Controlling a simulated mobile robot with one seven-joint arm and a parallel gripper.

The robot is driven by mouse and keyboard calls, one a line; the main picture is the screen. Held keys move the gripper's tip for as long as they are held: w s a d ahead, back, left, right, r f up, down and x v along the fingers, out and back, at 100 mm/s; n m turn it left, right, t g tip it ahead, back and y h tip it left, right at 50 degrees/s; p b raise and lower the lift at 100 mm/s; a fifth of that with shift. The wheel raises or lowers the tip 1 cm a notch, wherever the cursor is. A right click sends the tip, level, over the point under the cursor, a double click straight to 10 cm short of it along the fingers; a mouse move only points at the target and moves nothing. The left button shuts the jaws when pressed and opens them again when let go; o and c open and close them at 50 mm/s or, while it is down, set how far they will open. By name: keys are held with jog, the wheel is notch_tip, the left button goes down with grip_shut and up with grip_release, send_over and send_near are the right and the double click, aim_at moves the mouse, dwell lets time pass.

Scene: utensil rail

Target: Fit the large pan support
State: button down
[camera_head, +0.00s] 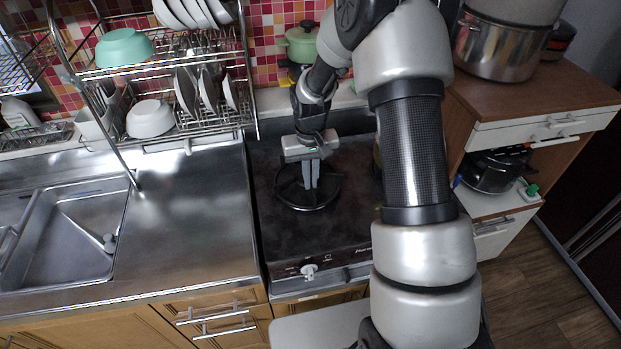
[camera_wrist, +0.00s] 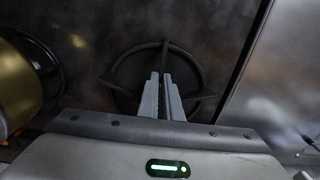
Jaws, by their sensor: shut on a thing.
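The large pan support (camera_head: 283,191) is a black ring with prongs over the left part of the dark stove top (camera_head: 345,225). My gripper (camera_head: 311,183) points down at it, its two grey fingers close together. In the wrist view the fingers (camera_wrist: 163,88) are shut on the near part of the pan support (camera_wrist: 121,68), and they hide the gripped part. The ring looks about level. I cannot tell whether it rests on the stove or hangs slightly above it.
A steel counter with a sink (camera_head: 70,235) and a dish rack (camera_head: 170,90) lies to the left. A green pot (camera_head: 301,43) stands behind the stove. A gold pot (camera_wrist: 18,88) shows at the left in the wrist view. A wooden cabinet (camera_head: 530,95) stands right.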

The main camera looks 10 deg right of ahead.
jog(key=shift+f+b, duration=0.8)
jog(key=shift+f, duration=0.15)
jog(key=c, duration=1.9)
grip_release()
jog(key=shift+o, duration=0.2)
notch_tip(320, 180, up, 18)
jog(key=shift+s+f, duration=0.2)
jog(key=shift+f, duration=0.05)
jog(key=shift+a, duration=0.1)
jog(key=s+r+t+p, duration=0.3)
jog(key=s+r, duration=1.2)
jog(key=s, duration=0.1)
jog(key=s+t, duration=0.2)
jog(key=s, duration=0.7)
jog(key=shift+r+p, duration=0.3)
jog(key=shift+p, duration=0.05)
